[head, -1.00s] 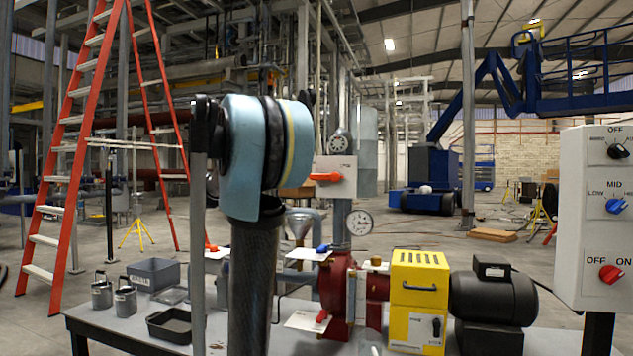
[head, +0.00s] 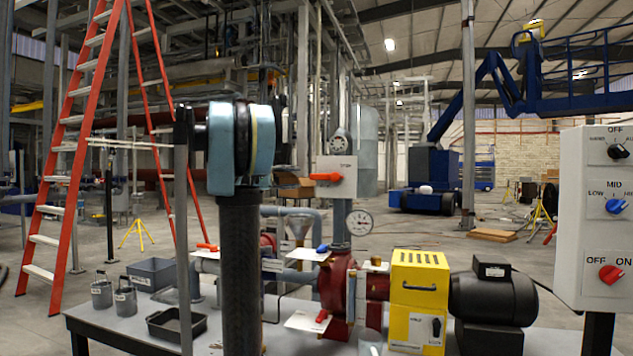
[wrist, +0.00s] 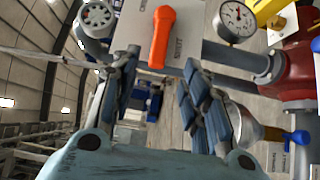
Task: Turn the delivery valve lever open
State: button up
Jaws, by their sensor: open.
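An orange lever (head: 325,177) lies level across a pale plate (head: 345,187) on the upright pipe, its free end to the left. In the wrist view the same orange lever (wrist: 160,40) runs down the picture towards my gripper, its plate (wrist: 195,40) behind it. The plate's lettering is too small to read surely. My gripper (wrist: 155,75) is open, its two blue-grey padded fingers apart and nothing between them; the lever's end is ahead of the gap. In the head view my gripper is hidden. I cannot tell from the labels which lever is the delivery valve's.
A blue lever (head: 322,248), a red lever (head: 321,316) and another orange-red lever (head: 207,247) are nearby. A gauge (head: 360,222), funnel (head: 299,228), red pump (head: 337,285) and yellow box (head: 420,290) crowd the area. A control box (head: 592,220) stands right.

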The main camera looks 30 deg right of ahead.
aim_at(316, 177)
jog(key=d, duration=0.7)
jog(key=s+d, duration=0.1)
jog(key=d, duration=0.3)
jog(key=shift+d, duration=0.35)
grip_shut()
